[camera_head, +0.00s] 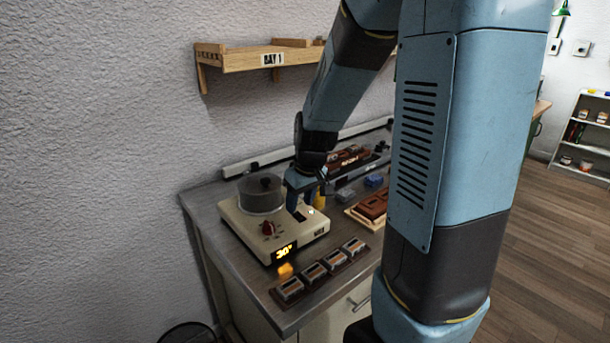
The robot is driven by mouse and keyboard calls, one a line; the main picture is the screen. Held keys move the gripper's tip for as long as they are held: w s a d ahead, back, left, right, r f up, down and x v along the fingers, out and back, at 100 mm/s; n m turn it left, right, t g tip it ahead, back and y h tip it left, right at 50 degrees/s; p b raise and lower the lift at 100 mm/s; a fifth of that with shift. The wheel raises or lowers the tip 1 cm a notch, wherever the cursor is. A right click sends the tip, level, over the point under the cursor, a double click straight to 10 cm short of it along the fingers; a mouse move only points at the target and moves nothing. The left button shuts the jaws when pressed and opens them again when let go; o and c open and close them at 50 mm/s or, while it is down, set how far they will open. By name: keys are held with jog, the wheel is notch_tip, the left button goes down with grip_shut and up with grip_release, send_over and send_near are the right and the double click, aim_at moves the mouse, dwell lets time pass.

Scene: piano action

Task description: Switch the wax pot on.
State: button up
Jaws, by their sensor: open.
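My gripper (306,203) is open, pointing down over the right side of the base, close to the dark slot. I cannot tell whether it touches the base.
A dark rack with several small framed pieces (318,270) lies along the front edge. Brown wooden parts (372,205) and a blue item (373,181) lie to the right. A wooden shelf (250,60) hangs on the wall above.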

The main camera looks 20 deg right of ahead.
jog(key=a+v, duration=0.1)
jog(key=v, duration=0.9)
jog(key=shift+d+r, duration=0.25)
jog(key=shift+d, duration=0.25)
jog(key=shift+s, duration=0.1)
jog(key=s+r+m+t, duration=0.1)
jog(key=s+r, duration=0.3)
jog(key=s, duration=0.4)
jog(key=s+a+r+m+t+h, duration=0.1)
jog(key=s+r, duration=0.3)
jog(key=s, duration=0.4)
jog(key=shift+s+m+t, duration=0.3)
jog(key=shift+m+t, duration=0.1)
jog(key=shift+m, duration=0.4)
jog(key=shift+c, duration=0.6)
jog(key=shift+a, duration=0.1)
